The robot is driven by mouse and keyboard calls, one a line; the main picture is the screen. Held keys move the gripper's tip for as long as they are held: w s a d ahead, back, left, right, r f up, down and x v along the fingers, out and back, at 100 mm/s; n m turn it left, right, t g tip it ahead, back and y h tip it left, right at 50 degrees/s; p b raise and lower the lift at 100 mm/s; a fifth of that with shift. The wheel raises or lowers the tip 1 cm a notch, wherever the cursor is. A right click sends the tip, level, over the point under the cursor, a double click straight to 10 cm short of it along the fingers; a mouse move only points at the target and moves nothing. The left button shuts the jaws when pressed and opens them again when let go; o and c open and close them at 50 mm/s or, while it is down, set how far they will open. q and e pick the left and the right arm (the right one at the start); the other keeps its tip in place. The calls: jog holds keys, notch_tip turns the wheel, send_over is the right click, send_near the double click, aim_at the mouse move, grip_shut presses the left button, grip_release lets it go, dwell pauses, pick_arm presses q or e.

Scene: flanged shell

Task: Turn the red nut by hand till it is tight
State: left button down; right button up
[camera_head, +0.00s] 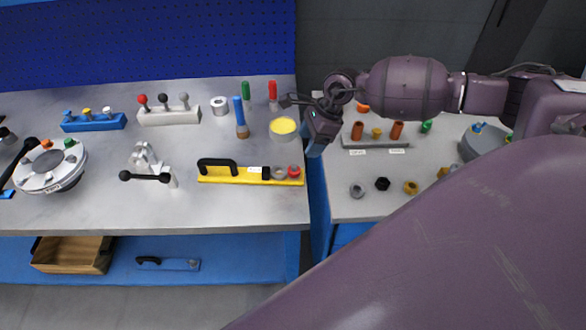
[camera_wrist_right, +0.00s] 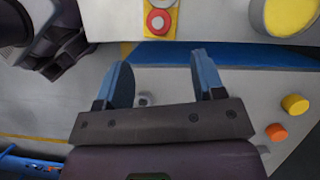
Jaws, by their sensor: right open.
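A small red ring-shaped piece (camera_head: 293,172), which looks like the red nut, sits at the right end of a yellow bar (camera_head: 225,179) near the bench's right edge. In the right wrist view the red nut (camera_wrist_right: 158,22) shows at the top, with a pale centre, beyond the fingertips. A grey ring (camera_head: 279,172) is beside it. My right gripper (camera_head: 314,150), with blue fingers, points down above the gap between two benches, behind and right of the nut and apart from it. In the wrist view the right gripper (camera_wrist_right: 162,65) is open and empty. My left gripper is out of view.
A black handle (camera_head: 217,164) rises from the yellow bar. A yellow-topped can (camera_head: 284,128) and a blue-handled brush (camera_head: 240,117) stand behind it. A round flanged shell (camera_head: 40,178) is at the far left. The bench in front of the bar is clear.

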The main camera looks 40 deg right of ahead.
aim_at(294, 169)
jog(key=x, duration=1)
jog(key=shift+s+f, duration=0.1)
jog(key=c, duration=0.9)
